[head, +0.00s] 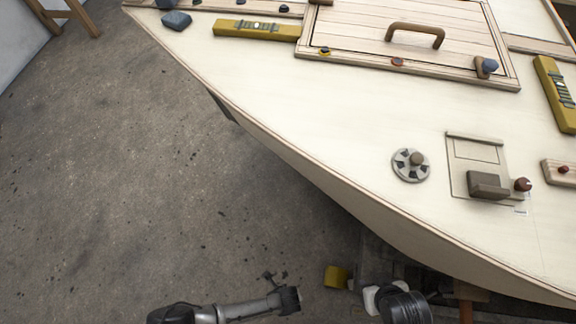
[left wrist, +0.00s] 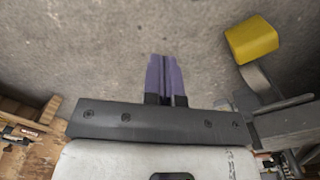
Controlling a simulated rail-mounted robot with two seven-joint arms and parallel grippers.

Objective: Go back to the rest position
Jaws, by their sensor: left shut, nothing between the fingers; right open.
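In the left wrist view my left gripper (left wrist: 165,80) has its two purple fingers close together, with nothing between them. It points over bare concrete floor. I cannot make out its fingers in the head view. My right gripper is low in the head view, among dark and white parts of my own body at the bottom edge. It is open, but its fingertips are hard to pick out. Neither gripper shows contact with the plywood hull (head: 330,125).
The hull edge slants from upper left to lower right. On it are a hatch with a brown handle (head: 415,35), yellow levels (head: 255,29) (head: 555,95), a round fitting (head: 410,165) and a brown block (head: 488,186). Bare floor (head: 150,170) lies left.

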